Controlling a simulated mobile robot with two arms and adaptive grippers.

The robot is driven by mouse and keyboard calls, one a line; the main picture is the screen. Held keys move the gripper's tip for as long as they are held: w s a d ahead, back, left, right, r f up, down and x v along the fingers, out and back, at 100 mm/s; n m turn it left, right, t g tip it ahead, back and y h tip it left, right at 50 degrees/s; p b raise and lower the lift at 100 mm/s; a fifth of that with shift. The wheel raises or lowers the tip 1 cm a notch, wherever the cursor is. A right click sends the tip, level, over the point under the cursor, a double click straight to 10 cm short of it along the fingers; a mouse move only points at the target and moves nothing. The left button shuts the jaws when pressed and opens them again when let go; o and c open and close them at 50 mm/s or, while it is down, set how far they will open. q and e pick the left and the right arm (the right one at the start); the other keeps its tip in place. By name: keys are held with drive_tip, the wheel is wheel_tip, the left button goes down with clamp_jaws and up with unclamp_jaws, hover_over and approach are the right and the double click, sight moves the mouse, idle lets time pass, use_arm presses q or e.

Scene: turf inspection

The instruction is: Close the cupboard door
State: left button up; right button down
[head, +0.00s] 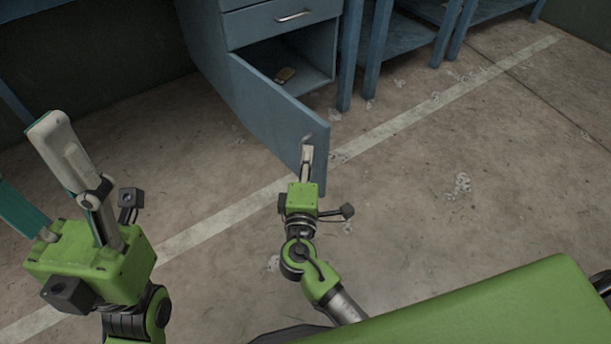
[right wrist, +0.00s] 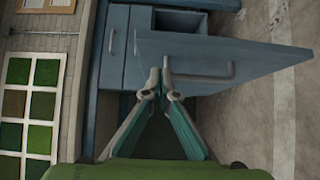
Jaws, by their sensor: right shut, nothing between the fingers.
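The blue cupboard (head: 208,42) stands at the top of the head view, its lower door (head: 275,112) swung wide open towards me. In the right wrist view the door (right wrist: 262,55) crosses the upper part, with a bar handle (right wrist: 205,78) on its face. My right gripper (head: 307,152) is shut and empty, overlapping the door near its free edge. Its fingertips (right wrist: 160,76) meet beside one end of the handle; I cannot tell whether they touch the door. My left gripper (head: 28,158) is open and empty, away from the cupboard at the left.
A drawer with a metal handle (head: 293,16) is shut above the opening. Blue tables (head: 400,40) stand to the right. The concrete floor (head: 430,180) has a pale painted line and scattered pale marks, otherwise clear.

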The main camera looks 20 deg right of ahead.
sight(321, 137)
drive_tip(key=shift+w+d, duration=0.35)
drive_tip(key=shift+d, duration=0.55)
drive_tip(key=shift+w+d, duration=0.35)
drive_tip(key=shift+d, duration=0.5)
